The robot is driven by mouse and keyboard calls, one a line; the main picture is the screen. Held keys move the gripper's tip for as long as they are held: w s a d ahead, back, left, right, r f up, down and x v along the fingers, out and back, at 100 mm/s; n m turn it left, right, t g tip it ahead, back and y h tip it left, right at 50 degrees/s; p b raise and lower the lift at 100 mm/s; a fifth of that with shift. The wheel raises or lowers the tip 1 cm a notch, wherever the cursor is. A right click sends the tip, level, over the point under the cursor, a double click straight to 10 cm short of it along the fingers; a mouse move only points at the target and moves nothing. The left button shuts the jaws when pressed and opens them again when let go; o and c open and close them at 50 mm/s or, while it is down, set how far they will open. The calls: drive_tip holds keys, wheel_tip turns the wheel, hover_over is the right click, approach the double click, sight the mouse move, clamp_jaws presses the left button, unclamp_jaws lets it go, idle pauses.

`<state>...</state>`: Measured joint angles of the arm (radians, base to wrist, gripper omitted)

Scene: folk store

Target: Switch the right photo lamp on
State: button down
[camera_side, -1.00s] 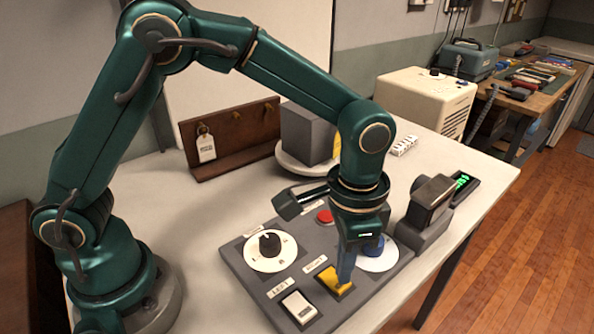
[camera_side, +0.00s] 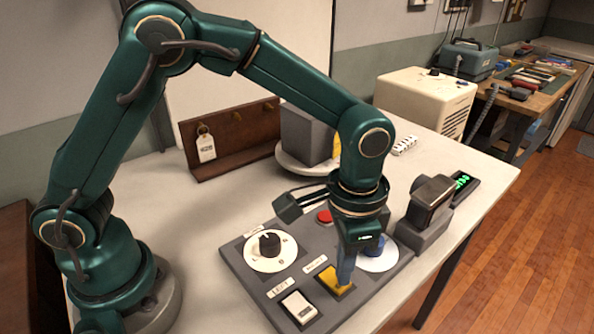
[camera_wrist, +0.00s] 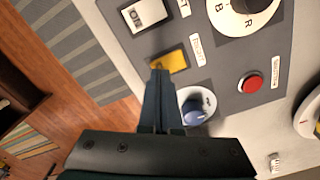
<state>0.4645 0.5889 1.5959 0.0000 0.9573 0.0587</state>
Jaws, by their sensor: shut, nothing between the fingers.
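The yellow rocker switch (camera_side: 333,277) sits on the grey control panel (camera_side: 240,262), beside a label that seems to read RIGHT. It also shows in the wrist view (camera_wrist: 176,60). A white rocker switch (camera_side: 299,307), labelled LEFT, is beside it. My gripper (camera_side: 343,284) is shut and empty, pointing down at the yellow switch. In the wrist view my fingertips (camera_wrist: 160,76) overlap the switch's near edge. Contact looks likely, but I cannot tell how firmly it is pressed. The fingers hide part of the switch. No photo lamp is clearly identifiable.
The panel also carries a black knob on a white dial (camera_side: 268,246), a red button (camera_side: 325,216) and a blue knob (camera_side: 372,245). A dark camera-like device (camera_side: 428,205) stands close on the right. A grey box (camera_side: 304,134) rests on a round stand behind.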

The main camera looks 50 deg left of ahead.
drive_tip(key=shift+f, duration=0.65)
idle(0.3)
drive_tip(key=shift+r, duration=3.5)
